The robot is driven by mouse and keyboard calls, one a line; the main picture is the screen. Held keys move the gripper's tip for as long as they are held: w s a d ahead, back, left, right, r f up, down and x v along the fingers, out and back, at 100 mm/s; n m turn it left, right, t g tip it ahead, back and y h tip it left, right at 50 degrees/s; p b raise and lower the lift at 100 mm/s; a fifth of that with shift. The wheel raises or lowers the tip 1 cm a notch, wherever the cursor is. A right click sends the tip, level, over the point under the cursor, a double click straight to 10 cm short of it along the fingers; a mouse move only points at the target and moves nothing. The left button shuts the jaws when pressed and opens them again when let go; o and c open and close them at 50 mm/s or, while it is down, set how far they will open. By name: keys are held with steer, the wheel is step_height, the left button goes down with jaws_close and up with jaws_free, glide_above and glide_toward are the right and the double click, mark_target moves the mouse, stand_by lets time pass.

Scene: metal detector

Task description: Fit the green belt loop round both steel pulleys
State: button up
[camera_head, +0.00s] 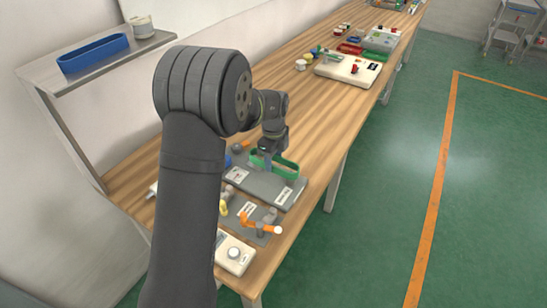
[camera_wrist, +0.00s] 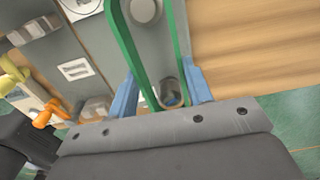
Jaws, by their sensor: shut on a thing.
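The green belt loop (camera_wrist: 128,45) is a long, narrow band standing on edge. In the wrist view its near end lies between the two blue fingers of my gripper (camera_wrist: 162,92), which is shut on it. One round grey steel pulley (camera_wrist: 145,10) shows inside the loop's outline at the top edge. A second round part (camera_wrist: 170,97), grey with a blue centre, shows inside the near end, partly hidden. I cannot tell whether the belt is around them or above them. In the head view the belt (camera_head: 287,168) is under my gripper (camera_head: 268,159), over the grey board (camera_head: 262,184).
An orange-handled part (camera_head: 258,226) and a white box with a knob (camera_head: 234,254) stand nearer on the bench. A blue tray (camera_head: 94,53) lies on the shelf at left. Other devices (camera_head: 347,68) stand farther along. The bench right of the board is bare wood.

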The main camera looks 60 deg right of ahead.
steer(key=shift+f, duration=0.15)
steer(key=shift+f, duration=1.45)
steer(key=shift+f, duration=0.25)
stand_by(0.4)
steer(key=o, duration=1.2)
steer(key=shift+r, duration=3.75)
